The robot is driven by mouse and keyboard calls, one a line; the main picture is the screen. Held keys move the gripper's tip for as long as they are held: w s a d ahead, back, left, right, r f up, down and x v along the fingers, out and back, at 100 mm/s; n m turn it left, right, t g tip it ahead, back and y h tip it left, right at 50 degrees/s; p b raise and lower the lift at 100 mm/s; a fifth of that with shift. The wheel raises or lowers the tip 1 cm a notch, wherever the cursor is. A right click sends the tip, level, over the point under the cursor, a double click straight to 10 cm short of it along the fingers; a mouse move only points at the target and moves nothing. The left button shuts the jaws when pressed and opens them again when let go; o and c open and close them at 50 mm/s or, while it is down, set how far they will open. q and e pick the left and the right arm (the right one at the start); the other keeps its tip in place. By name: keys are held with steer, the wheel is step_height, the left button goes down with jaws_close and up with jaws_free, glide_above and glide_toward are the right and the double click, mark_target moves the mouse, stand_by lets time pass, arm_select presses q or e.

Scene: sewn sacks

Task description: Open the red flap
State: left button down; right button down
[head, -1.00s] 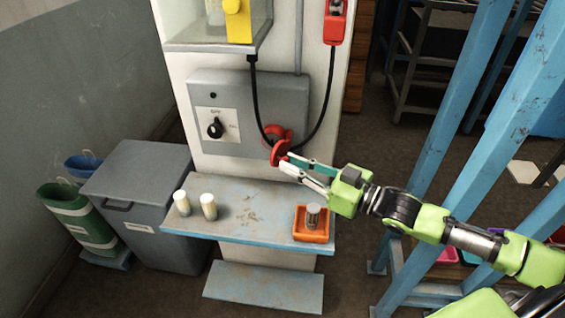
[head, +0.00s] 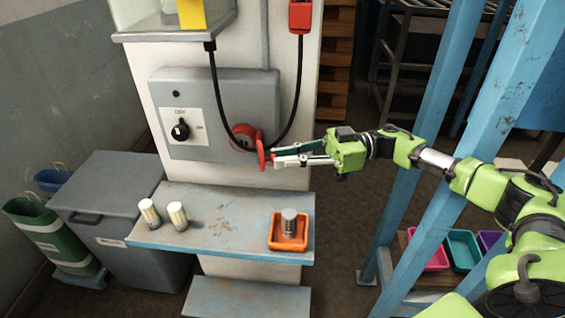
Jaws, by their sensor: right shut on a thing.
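The red flap (head: 261,154) is a small red disc-like cover at the right side of the red socket (head: 244,136) on the front of the grey control box (head: 240,95). It stands swung out from the socket, with its edge towards me. My right gripper (head: 271,157) comes in from the right, and its fingers are shut on the flap's right edge. The fingertips partly overlap the flap, so the exact contact is hidden. My left gripper is not in view.
Black cables hang around the socket. A blue-edged shelf (head: 220,222) below carries two pale cylinders and an orange tray (head: 275,243) with a metal cylinder. A blue post (head: 440,140) stands at the right, close to my right arm. A grey bin (head: 130,210) stands left.

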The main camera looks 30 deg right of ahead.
steer(key=shift+w+d+r+n+g+b, duration=0.15)
steer(key=shift+n+g+b, duration=0.15)
steer(key=shift+g, duration=0.2)
steer(key=shift+w+d+f+n+g+b, duration=0.1)
steer(key=shift+w+d+n+g+b, duration=0.05)
steer(key=shift+n+g, duration=0.3)
steer(key=shift+r+g, duration=0.1)
steer(key=shift+g, duration=0.15)
steer(key=c, duration=2)
jaws_free()
steer(key=shift+a, duration=0.1)
steer(key=d, duration=0.4)
steer(key=s+d, duration=0.1)
steer(key=d, duration=0.7)
steer(key=shift+s, duration=0.2)
